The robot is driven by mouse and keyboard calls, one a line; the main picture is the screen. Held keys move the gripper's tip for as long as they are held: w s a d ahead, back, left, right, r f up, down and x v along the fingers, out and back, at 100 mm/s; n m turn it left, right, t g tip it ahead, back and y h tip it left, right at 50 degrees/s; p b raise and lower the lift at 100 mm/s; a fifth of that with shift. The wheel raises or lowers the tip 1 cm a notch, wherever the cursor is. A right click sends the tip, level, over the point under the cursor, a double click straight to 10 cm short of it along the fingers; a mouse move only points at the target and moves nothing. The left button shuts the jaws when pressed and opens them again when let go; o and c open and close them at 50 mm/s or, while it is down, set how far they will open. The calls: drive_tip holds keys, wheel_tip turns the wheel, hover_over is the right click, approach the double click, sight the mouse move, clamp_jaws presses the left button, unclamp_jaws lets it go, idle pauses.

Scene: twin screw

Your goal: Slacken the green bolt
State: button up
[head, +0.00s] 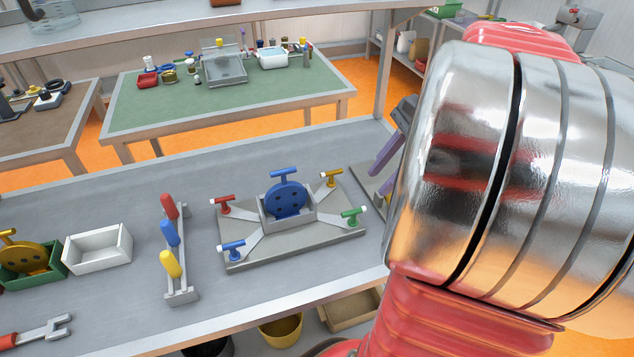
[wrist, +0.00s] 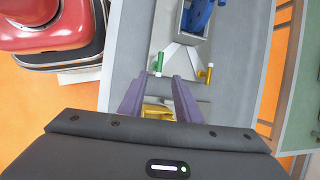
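My gripper (head: 378,180) has two purple fingers, partly hidden behind my arm in the head view. In the wrist view my gripper (wrist: 157,80) is open, with no object held. The fingers look apart from the bolt; their exact height above it is unclear.
The plate also carries a blue disc (head: 287,198) in a grey holder, a red bolt (head: 223,204), a yellow bolt (head: 331,178) and a blue bolt (head: 233,249). A tool rack (head: 181,293), a white box (head: 97,246) and a wrench (head: 40,333) lie to the left.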

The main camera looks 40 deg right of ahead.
sight(352, 211)
drive_tip(key=shift+a+f, duration=0.1)
drive_tip(key=shift+f, duration=0.05)
drive_tip(key=x, duration=1.3)
drive_tip(key=shift+w+f, duration=0.15)
drive_tip(key=shift+f, duration=0.1)
drive_tip(key=shift+c, duration=0.3)
clamp_jaws()
drive_tip(key=shift+a+r, duration=0.1)
drive_tip(key=shift+a, duration=0.05)
